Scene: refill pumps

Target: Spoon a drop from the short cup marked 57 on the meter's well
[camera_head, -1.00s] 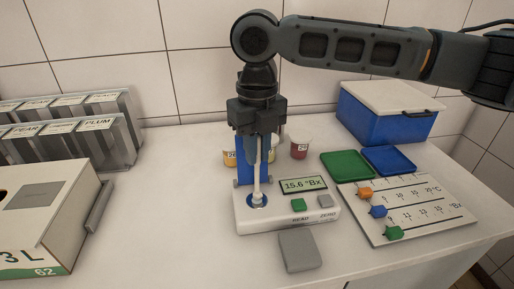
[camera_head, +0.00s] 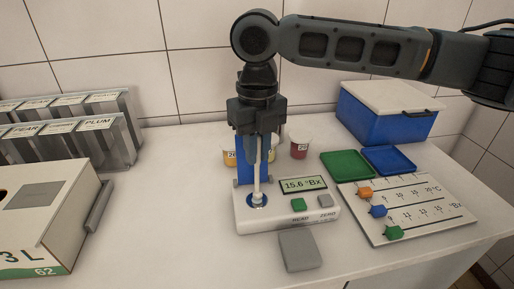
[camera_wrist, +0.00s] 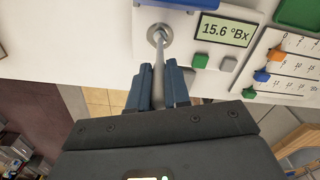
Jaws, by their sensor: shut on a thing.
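The white meter (camera_head: 280,211) stands mid-counter, its display (camera_head: 303,184) reading 15.6 °Bx. My gripper (camera_head: 257,150) is above the meter's well (camera_head: 257,200), shut on a pale spoon (camera_head: 257,180) held upright, its lower end at the well. In the wrist view, the spoon (camera_wrist: 159,75) runs from between my fingers (camera_wrist: 159,85) to the round well (camera_wrist: 160,35). Small cups stand behind the meter: a yellow one (camera_head: 229,158), partly hidden by my gripper, and a dark red one (camera_head: 299,150). The number 57 is not readable on any cup.
A grey pad (camera_head: 299,250) lies in front of the meter. To the right are a slider board (camera_head: 405,208), green tray (camera_head: 347,165), blue tray (camera_head: 389,160) and blue box (camera_head: 387,120). A carton (camera_head: 45,215) and labelled holders (camera_head: 100,140) stand left.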

